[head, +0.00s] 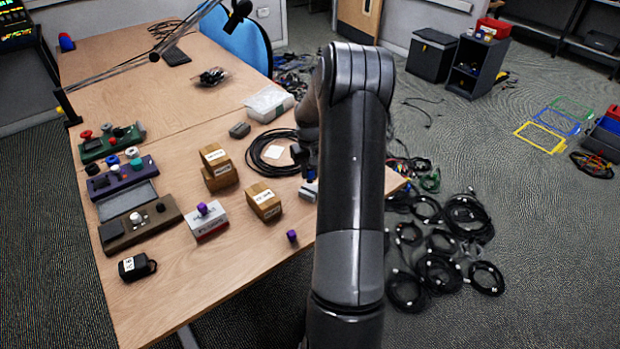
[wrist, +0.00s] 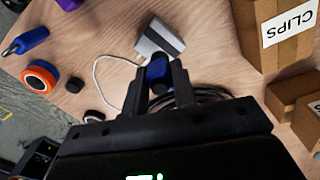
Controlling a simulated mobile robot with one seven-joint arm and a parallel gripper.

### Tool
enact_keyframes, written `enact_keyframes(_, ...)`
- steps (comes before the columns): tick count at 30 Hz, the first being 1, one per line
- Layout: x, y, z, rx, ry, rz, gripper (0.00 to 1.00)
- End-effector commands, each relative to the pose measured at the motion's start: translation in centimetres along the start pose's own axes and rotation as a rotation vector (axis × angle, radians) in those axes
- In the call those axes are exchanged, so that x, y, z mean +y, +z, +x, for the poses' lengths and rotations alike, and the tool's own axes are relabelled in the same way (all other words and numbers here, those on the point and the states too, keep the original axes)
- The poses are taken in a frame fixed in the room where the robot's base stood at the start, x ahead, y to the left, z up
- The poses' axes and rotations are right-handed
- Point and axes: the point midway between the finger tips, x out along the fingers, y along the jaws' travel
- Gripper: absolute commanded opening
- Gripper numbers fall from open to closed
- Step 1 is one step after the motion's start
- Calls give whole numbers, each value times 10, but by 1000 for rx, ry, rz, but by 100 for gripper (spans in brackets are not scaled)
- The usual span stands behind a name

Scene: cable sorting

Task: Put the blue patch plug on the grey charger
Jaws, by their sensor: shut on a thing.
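In the wrist view my gripper (wrist: 159,73) is shut on a blue plug (wrist: 158,70), which sits between the two black fingertips. The grey charger (wrist: 160,38), a pale block with a thin white cable, lies on the table just beyond the fingertips. The plug overlaps the charger's near edge in this view; I cannot tell whether they touch. In the head view my arm hides most of the gripper and the plug. A small pale block, probably the charger (head: 309,190), shows partly beside my arm.
A cardboard box marked CLIPS (wrist: 275,35) stands to the right in the wrist view. A blue piece (wrist: 32,40), an orange-and-blue roll (wrist: 40,77) and a black cap (wrist: 75,85) lie left. A black cable coil (head: 256,160) lies on the table (head: 180,290).

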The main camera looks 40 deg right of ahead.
Motion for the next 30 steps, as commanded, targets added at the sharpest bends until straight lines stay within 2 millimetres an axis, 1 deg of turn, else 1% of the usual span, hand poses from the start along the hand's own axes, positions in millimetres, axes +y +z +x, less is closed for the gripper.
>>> enact_keyframes(3,0,1,19,-3,-2,-1,2)
enact_keyframes(6,0,1,32,-2,-2,-1,2)
enact_keyframes(17,0,1,36,-1,-1,-1,2)
enact_keyframes(18,0,1,37,-1,0,-1,26)
enact_keyframes(26,0,1,36,-1,-1,-1,47)
enact_keyframes(30,0,1,36,-1,-1,-1,47)
